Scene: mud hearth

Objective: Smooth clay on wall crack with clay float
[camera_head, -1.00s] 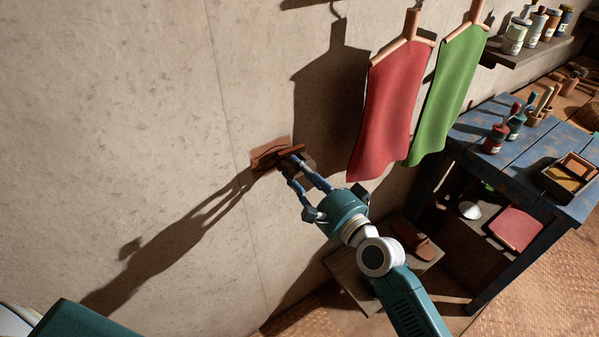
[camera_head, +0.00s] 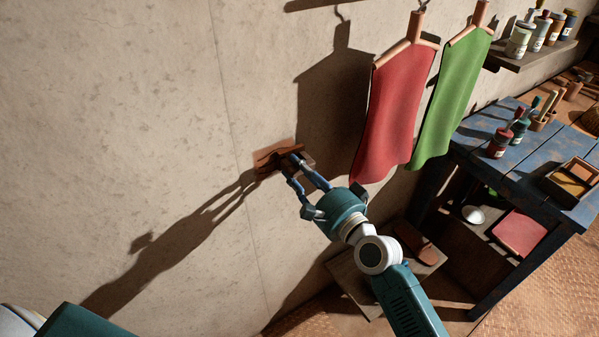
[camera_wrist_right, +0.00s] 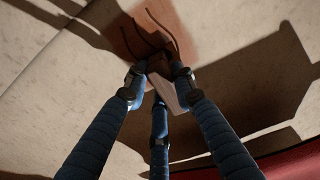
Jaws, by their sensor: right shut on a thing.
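A reddish-brown clay patch (camera_head: 273,150) is on the pale wall, left of the hanging red apron. Dark, thin crack lines (camera_wrist_right: 139,32) run across the patch in the wrist view. My right gripper (camera_head: 291,165) is shut on the clay float (camera_wrist_right: 165,88), which is at the lower part of the patch. I cannot tell whether its face touches the wall. The fingers hide much of the float. My left gripper is not in view.
A red apron (camera_head: 394,105) and a green apron (camera_head: 451,95) hang to the right of the patch. A blue table (camera_head: 490,135) with jars and a tray stands farther right. A low stand (camera_head: 350,277) is below the right arm. The wall to the left is clear.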

